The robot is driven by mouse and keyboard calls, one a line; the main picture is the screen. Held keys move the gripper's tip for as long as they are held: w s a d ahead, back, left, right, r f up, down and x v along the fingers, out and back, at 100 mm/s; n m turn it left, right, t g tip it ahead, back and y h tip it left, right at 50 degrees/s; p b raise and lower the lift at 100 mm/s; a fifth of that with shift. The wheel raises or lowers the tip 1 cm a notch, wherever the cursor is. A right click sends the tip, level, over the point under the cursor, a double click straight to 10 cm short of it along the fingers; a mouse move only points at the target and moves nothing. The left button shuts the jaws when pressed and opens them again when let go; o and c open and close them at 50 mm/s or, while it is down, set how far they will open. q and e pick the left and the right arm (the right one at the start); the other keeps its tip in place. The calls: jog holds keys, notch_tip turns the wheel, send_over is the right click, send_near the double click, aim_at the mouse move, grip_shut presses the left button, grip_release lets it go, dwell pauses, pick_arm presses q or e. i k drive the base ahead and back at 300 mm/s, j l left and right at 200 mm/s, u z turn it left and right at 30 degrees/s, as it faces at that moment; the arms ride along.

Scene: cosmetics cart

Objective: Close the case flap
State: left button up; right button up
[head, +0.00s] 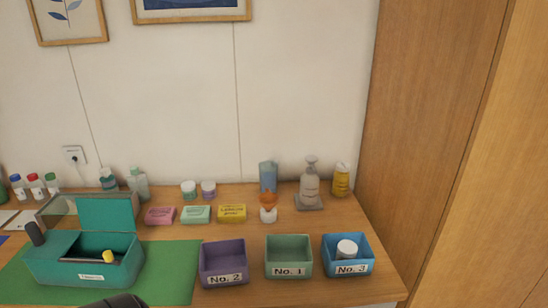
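The teal case (75,274) stands on a green mat at the front left of the table, with a white label on its front. Its teal flap (105,212) is up, standing nearly upright at the back right of the case. Inside the open part lies a dark item with a yellow end (109,256). A dark upright piece (34,233) shows at the case's left end; I cannot tell what it is. A dark rounded shape, probably part of my arm, enters at the bottom edge in front of the case. No gripper fingers are visible.
Right of the green mat (176,265) stand a purple No. 2 bin (224,265), a green No. 1 bin (289,258) and a blue No. 3 bin (347,258) holding a white jar. Soap boxes, small jars and bottles line the back. A wooden panel (430,130) rises at right.

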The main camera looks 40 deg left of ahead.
aim_at(95, 214)
jog(key=u, duration=2.7)
jog(key=j+z, duration=0.15)
jog(key=z, duration=0.25)
jog(key=k+j+z, duration=0.15)
jog(key=z, duration=0.2)
jog(key=k+j+z, duration=0.1)
jog(key=z, duration=0.3)
jog(key=k+j+z, duration=0.1)
jog(key=z, duration=0.25)
